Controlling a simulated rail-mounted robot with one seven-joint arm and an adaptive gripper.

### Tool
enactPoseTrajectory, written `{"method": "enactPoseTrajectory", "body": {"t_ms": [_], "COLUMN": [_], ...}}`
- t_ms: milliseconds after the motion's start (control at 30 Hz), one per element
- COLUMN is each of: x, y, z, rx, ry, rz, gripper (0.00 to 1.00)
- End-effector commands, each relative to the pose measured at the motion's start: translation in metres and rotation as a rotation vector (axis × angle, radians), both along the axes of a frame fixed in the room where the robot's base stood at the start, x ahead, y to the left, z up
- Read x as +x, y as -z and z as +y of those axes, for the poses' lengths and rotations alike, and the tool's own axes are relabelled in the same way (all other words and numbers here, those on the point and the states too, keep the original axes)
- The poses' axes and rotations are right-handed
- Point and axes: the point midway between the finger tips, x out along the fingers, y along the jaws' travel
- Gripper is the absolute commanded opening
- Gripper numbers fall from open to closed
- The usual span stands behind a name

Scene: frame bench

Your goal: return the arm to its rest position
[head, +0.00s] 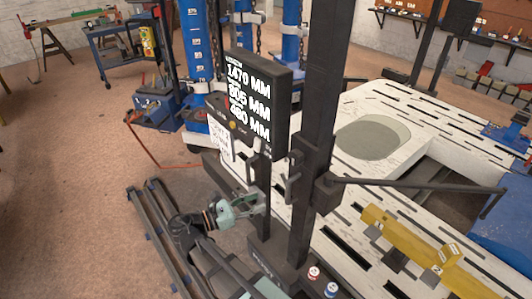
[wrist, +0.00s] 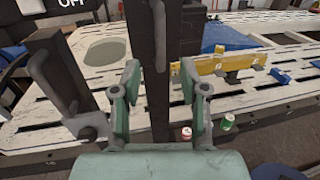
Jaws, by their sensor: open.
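My gripper (head: 245,207) is in the lower middle of the head view, at the end of my arm, just left of a dark upright post (head: 313,130). In the wrist view my gripper (wrist: 160,90) has its two green fingers spread wide apart, with nothing held between them. The dark post (wrist: 146,60) shows between the fingers in that view, beyond them; I cannot tell the exact gap.
A display (head: 258,100) with white figures stands above my gripper. A white slotted bench (head: 345,165) extends to the right, carrying a yellow beam (head: 405,245). Floor at left (head: 70,190) is clear.

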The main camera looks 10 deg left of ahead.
Motion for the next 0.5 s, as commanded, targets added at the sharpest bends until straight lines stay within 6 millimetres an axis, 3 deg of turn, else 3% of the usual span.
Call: {"method": "enactPoseTrajectory", "body": {"t_ms": [167, 267, 367, 500], "x": [0.003, 0.007, 0.004, -0.008], "y": [0.002, 0.016, 0.049, 0.132], "z": [0.002, 0.005, 0.006, -0.017], "rx": [0.053, 0.172, 0.372, 0.663], "ry": [-0.013, -0.036, -0.043, 0.062], "rz": [-0.066, -0.114, -0.146, -0.149], "gripper": [0.43, 0.43, 0.43, 0.43]}}
